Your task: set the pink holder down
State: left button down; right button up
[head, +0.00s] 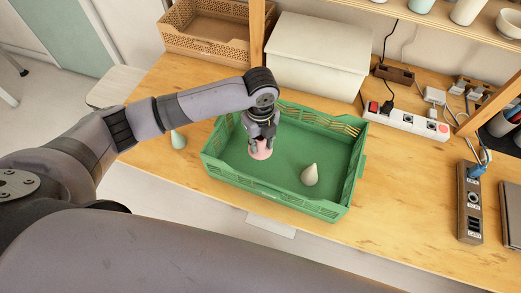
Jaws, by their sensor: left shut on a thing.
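The pink holder (261,151) is small and pale pink. My left gripper (261,138) is shut on it from above, and the fingers hide its upper part. It is over the left part of the green crate (275,199), inside the rim as seen from here. I cannot tell whether the holder touches the crate floor. A cream, pointed object (310,175) stands in the right part of the crate. My right gripper is not in view.
The crate stands on a wooden table (390,215). A pale green pointed object (178,139) is left of it. Behind are a cream box (317,55) and a brown basket (205,30). A white power strip (405,120) and a dark socket strip (470,205) lie to the right.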

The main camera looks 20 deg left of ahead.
aim_at(261, 151)
pick_arm(q)
notch_tip(261, 151, down, 2)
notch_tip(261, 151, down, 4)
jog(key=shift+f+p, duration=0.25)
jog(key=shift+p, duration=0.05)
jog(key=shift+f, duration=0.15)
jog(key=c, duration=1.3)
grip_release()
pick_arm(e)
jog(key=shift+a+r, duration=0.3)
pick_arm(q)
jog(key=shift+r, duration=0.25)
jog(key=shift+w+r, duration=0.1)
jog(key=shift+r, duration=0.2)
notch_tip(261, 151, up, 11)
jog(key=shift+r+b, duration=0.15)
jog(key=shift+b, duration=0.95)
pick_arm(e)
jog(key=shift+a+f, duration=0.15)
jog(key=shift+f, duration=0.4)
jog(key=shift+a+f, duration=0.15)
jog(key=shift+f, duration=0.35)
